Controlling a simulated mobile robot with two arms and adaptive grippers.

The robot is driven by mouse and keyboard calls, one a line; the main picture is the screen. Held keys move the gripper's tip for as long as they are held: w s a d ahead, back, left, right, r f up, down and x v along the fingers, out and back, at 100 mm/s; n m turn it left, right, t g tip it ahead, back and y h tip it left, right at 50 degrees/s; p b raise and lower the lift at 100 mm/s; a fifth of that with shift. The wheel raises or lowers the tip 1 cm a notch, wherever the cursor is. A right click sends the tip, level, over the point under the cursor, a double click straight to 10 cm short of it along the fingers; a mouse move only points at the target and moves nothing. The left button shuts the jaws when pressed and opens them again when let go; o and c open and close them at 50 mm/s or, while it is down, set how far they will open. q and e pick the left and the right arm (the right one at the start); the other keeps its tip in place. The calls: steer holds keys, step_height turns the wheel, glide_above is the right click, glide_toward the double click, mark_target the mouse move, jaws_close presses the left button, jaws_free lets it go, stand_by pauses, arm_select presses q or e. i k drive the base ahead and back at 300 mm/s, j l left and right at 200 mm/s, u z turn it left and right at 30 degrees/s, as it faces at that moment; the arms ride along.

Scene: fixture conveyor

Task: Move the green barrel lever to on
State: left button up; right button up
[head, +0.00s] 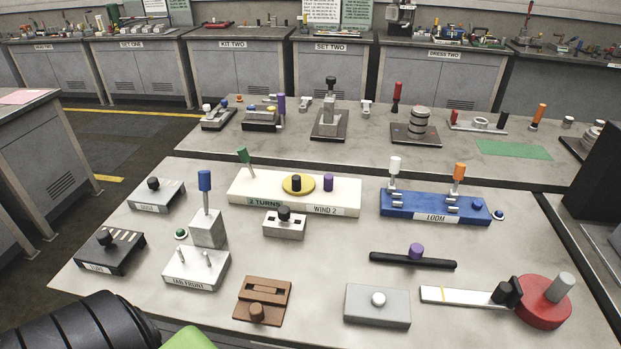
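A lever with a green barrel-shaped handle (244,157) stands at the left back corner of a long white box (260,202) marked "2 TURNS" and "WIND 2". The handle leans a little to the left. I see no on or off marking beside it. The white box also carries a yellow disc (299,188) with a dark knob and a purple knob (328,183). Neither gripper's fingers show in the head view. A black ribbed part of my body (95,325) fills the bottom left corner, apart from the lever.
A block with an upright blue-handled lever (205,182) stands in front of the green lever. A grey box (157,195) is to its left. A blue LOOM box (434,207) with white and orange levers is to the right. Several fixtures crowd the front. Bare table lies between them.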

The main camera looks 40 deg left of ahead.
mark_target(242, 153)
steer(key=u, duration=1.25)
